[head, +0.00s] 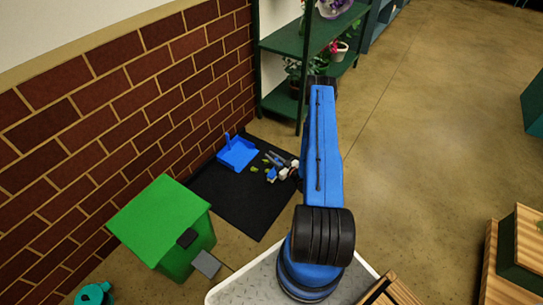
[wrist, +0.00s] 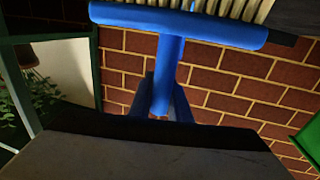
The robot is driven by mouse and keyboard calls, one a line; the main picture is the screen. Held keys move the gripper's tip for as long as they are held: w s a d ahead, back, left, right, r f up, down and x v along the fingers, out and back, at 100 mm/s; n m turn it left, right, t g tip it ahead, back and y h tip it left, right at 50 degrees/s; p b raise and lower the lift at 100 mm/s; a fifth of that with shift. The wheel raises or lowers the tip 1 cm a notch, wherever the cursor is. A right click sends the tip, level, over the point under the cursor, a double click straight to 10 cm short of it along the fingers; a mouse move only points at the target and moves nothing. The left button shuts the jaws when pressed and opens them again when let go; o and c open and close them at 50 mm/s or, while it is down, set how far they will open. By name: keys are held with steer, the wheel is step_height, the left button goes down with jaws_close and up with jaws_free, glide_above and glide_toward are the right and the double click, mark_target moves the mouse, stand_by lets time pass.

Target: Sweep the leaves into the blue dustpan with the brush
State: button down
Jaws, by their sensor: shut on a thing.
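The blue dustpan (head: 238,154) lies on the black mat near the brick wall, its handle toward the wall. Small green leaves (head: 254,169) lie on the mat just right of the dustpan, outside it. My gripper (wrist: 165,98) is shut on the blue handle of the brush (wrist: 168,60). In the wrist view the brush's crosswise head and pale bristles show at the top edge, partly cut off. In the head view my gripper (head: 284,168) is low over the mat, right of the leaves. My arm may hide more leaves, and I cannot tell whether the bristles touch the mat.
A green bin (head: 162,222) stands at the mat's near left corner. A dark green shelf (head: 284,42) with potted plants stands behind the mat. The brick wall (head: 120,110) bounds the left side. Open floor (head: 430,120) lies to the right.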

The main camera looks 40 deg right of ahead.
steer(key=shift+w+a, duration=2.2)
steer(key=shift+w, duration=3.9)
steer(key=shift+w+a, duration=2.15)
steer(key=shift+w, duration=3.9)
steer(key=shift+s+r, duration=0.2)
steer(key=shift+r, duration=1.2)
steer(key=shift+s+r, duration=0.15)
steer(key=shift+r, duration=1.2)
